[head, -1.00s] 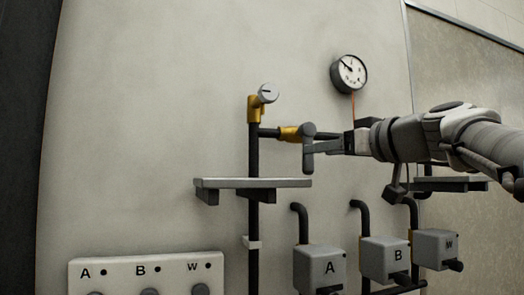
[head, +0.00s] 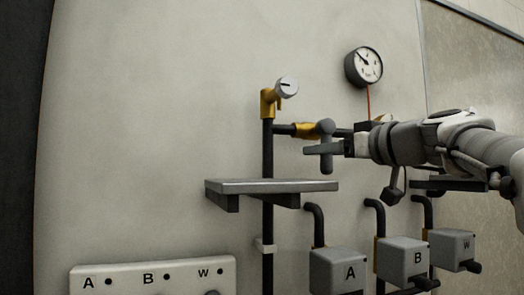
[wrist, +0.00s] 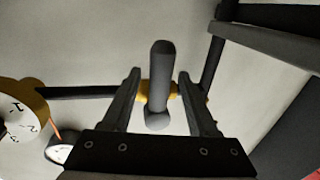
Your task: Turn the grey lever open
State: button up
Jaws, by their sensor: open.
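The grey lever (head: 326,160) hangs roughly upright from a round hub beside a brass valve body (head: 304,130) on a dark horizontal pipe. My gripper (head: 310,150) comes in from the right in the head view, its fingers level with the lever and overlapping it. In the wrist view, the lever (wrist: 159,75) stands between the two spread fingers of my gripper (wrist: 160,76), with a visible gap on each side. The fingers partly cover the lever in the head view.
A grey shelf (head: 270,186) juts from the wall below the valve. A dial gauge (head: 363,67) hangs above my arm. Boxes labelled A (head: 338,272), B (head: 404,260) and W (head: 451,250) stand below.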

grip_shut()
dwell(1.4)
